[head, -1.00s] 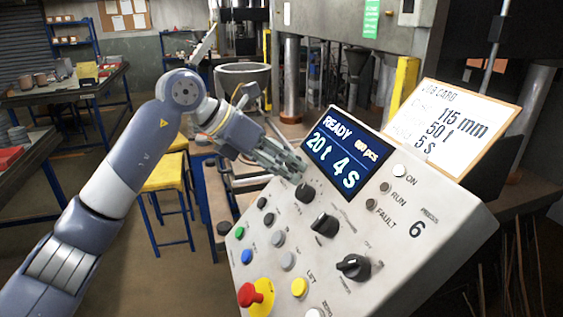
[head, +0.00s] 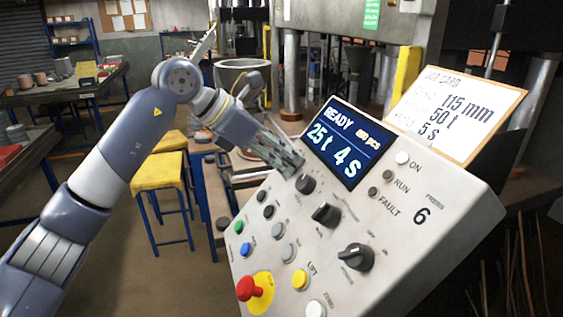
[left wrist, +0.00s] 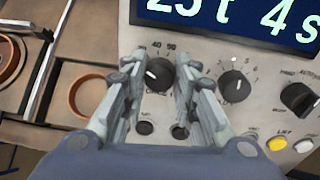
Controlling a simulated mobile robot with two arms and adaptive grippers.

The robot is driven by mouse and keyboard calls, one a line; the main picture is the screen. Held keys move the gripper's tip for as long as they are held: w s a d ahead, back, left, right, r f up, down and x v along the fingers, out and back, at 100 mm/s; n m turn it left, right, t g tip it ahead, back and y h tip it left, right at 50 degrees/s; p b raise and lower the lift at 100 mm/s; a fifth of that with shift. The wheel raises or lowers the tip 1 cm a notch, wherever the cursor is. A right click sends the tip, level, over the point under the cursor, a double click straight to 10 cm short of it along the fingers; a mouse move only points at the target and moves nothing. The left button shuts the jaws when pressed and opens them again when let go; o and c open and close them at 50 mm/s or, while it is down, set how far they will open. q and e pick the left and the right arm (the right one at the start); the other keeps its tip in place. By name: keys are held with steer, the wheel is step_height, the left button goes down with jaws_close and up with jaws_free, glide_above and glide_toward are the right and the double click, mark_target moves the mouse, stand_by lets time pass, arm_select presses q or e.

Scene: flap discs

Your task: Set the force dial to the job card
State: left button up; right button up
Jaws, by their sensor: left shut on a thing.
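The force dial (head: 305,184) is the black knob nearest the screen's lower left corner on the sloped panel (head: 428,272). My left gripper (head: 297,172) is shut on this dial. In the left wrist view the dial (left wrist: 158,75) shows between the two fingers, its white pointer mark toward the upper left, with "40" and "90" printed above it. The screen (head: 345,146) reads READY, 25 t and 4 s. The job card (head: 458,112), propped behind the panel at the right, reads 115 mm, 50 t and 5 s. My right gripper is out of view.
Two more black knobs, a middle one (head: 326,214) and a lower right one (head: 356,257), sit close by. Below are several push buttons and a red emergency stop (head: 250,288). A yellow stool (head: 158,170) stands behind my left arm.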

arm_select(q)
steer(key=m+b, duration=0.2)
steer(key=m, duration=0.1)
steer(key=shift+f+m, duration=0.15)
steer(key=shift+m, duration=0.25)
steer(key=m+b, duration=0.1)
steer(key=m, duration=0.2)
steer(key=shift+s+m+b, duration=0.1)
steer(key=shift+m+b, duration=0.2)
steer(key=shift+b, duration=0.1)
steer(key=m+b, duration=0.1)
steer(key=m, duration=0.2)
steer(key=shift+m+t+h, duration=0.3)
steer(key=shift+a+m+b, duration=0.1)
steer(key=shift+m+b, duration=0.35)
steer(key=shift+m, duration=1.45)
steer(key=o, duration=1)
steer(key=shift+o, duration=0.2)
